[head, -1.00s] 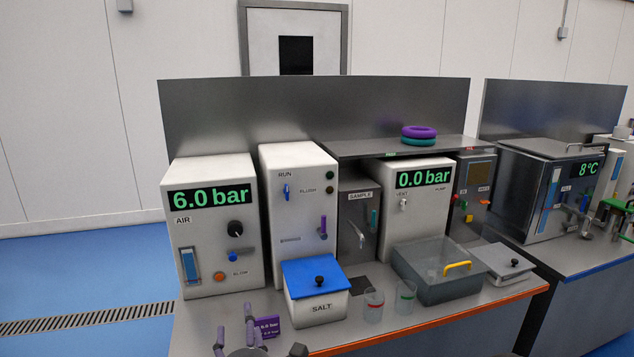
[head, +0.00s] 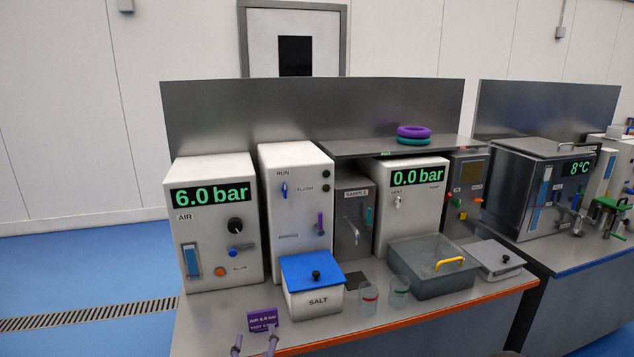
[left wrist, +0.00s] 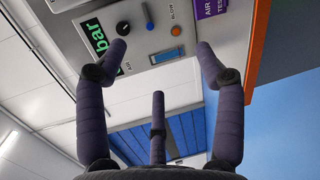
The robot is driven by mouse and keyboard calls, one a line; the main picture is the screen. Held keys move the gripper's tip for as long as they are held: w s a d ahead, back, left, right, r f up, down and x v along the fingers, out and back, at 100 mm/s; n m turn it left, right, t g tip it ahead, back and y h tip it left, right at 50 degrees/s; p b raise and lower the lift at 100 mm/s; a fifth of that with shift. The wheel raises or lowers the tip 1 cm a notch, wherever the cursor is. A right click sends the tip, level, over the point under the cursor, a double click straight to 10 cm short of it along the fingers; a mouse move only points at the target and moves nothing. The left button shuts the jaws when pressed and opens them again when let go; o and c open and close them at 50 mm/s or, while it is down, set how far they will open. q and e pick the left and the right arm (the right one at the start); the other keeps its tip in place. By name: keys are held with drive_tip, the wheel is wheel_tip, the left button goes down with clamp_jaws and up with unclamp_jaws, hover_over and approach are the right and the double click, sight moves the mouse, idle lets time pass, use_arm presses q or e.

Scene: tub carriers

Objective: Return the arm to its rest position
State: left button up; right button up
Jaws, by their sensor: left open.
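My left gripper (head: 254,346) shows only by its purple fingertips at the bottom edge of the head view, in front of the bench's near left edge. In the left wrist view its three purple fingers (left wrist: 160,75) are spread apart, with nothing between them. The rest of my left arm is out of the head view. My right gripper is not in view.
The bench (head: 215,315) with its orange front edge lies just beyond the fingers. A purple sign (head: 262,320) stands closest to them. The air unit (head: 212,255), the blue-lidded salt box (head: 313,284) and two clear cups (head: 368,298) stand behind. Blue floor (head: 85,265) is clear at left.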

use_arm(q)
drive_tip(key=s+f+m+g+h+p, duration=0.2)
drive_tip(key=f+m+g, duration=0.3)
drive_tip(key=f, duration=0.6)
drive_tip(key=s+f+m+g+h+p, duration=0.1)
drive_tip(key=s+f+m+g+h, duration=0.1)
drive_tip(key=f+m, duration=0.65)
drive_tip(key=s+d+f+m+g+h+p, duration=0.2)
drive_tip(key=s+f+m+g, duration=0.4)
drive_tip(key=s+f, duration=1.1)
drive_tip(key=shift+s+d+f+m+g+h+p, duration=0.3)
drive_tip(key=shift+s+d+f+m+g+p, duration=0.1)
drive_tip(key=shift+s+g, duration=0.8)
drive_tip(key=shift+w+a, duration=0.1)
idle(0.5)
